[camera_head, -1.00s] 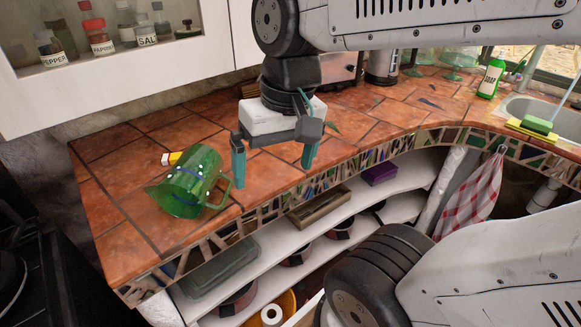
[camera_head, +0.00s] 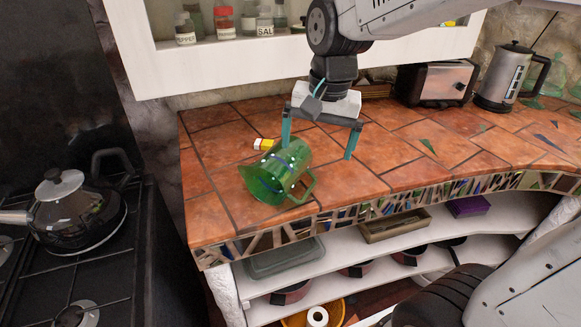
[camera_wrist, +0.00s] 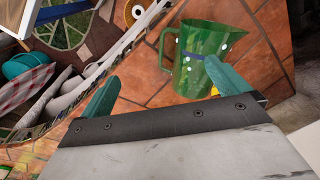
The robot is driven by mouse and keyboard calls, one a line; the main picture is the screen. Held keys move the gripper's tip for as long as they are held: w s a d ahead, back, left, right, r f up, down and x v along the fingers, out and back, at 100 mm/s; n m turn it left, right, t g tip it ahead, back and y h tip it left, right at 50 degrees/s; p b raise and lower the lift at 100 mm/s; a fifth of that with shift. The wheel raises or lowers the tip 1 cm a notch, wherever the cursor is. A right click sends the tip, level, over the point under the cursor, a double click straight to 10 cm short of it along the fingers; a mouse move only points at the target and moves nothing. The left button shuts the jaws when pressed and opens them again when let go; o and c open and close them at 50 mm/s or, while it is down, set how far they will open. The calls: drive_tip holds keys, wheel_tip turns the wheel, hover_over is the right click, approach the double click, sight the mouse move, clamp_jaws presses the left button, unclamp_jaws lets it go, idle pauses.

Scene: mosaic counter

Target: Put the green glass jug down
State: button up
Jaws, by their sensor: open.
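The green glass jug (camera_head: 268,180) rests on the tiled counter (camera_head: 225,215) near its front left corner. It looks tipped onto its side in the head view, with its spout to the left and its handle to the right. In the wrist view the jug (camera_wrist: 205,50) shows beyond the fingers, with its handle to the left. My gripper (camera_head: 318,150) is open and empty, behind and to the right of the jug. One teal finger appears close to the jug's far end; I cannot tell the exact gap. Both fingers show in the wrist view (camera_wrist: 165,88).
A toaster (camera_head: 435,83) and a steel kettle (camera_head: 505,80) stand at the back right.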

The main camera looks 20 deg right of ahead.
sight(286, 152)
drive_tip(key=w+a+f+m, duration=0.1)
drive_tip(key=w, duration=0.2)
drive_tip(key=w+f+m, duration=0.1)
drive_tip(key=w+f, duration=0.1)
drive_tip(key=w+a+f+m, duration=0.1)
drive_tip(key=w, duration=0.2)
drive_tip(key=shift+w+a+f+m, duration=0.25)
drive_tip(key=shift+w+a+m, duration=0.05)
drive_tip(key=shift+w+a, duration=0.05)
drive_tip(key=shift+w+f, duration=0.2)
drive_tip(key=shift+f, duration=0.05)
drive_tip(key=shift+w+a+f, duration=0.1)
drive_tip(key=shift+w+f, duration=0.1)
drive_tip(key=shift+f, duration=1.05)
drive_tip(key=shift+w+a+f, duration=0.1)
drive_tip(key=shift+w+f, duration=0.05)
drive_tip(key=shift+f, duration=1.05)
drive_tip(key=shift+w+f, duration=0.2)
drive_tip(key=shift+f, duration=1.05)
drive_tip(key=shift+f, duration=0.25)
drive_tip(key=shift+c, duration=0.3)
drive_tip(key=c, duration=0.8)
drive_tip(key=shift+c, duration=0.2)
